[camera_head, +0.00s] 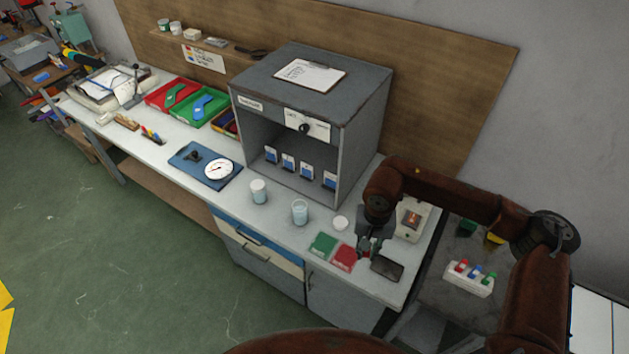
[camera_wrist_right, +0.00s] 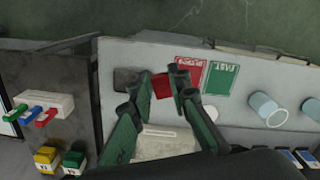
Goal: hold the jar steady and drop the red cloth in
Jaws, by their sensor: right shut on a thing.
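My right gripper (camera_head: 370,246) is low over the front right of the bench, beside the red card. In the right wrist view its fingers are shut on the red cloth (camera_wrist_right: 161,87), a small bright red piece between the tips. I cannot tell whether the cloth is touching the bench. Two pale jar-like vessels stand upright to the left of the gripper, apart from it: a clear bluish jar (camera_head: 300,212) and a whiter one (camera_head: 258,191). Both also show at the right of the wrist view. No gripper is touching either. My left gripper is not in view.
A red card (camera_head: 343,258) and green card (camera_head: 323,244) lie beside the gripper, with a dark pad (camera_head: 387,268) to its right. A white round piece (camera_head: 340,222) lies behind the cards. A grey cabinet (camera_head: 362,120) stands behind the jars. A blue mat (camera_head: 190,168) is farther left.

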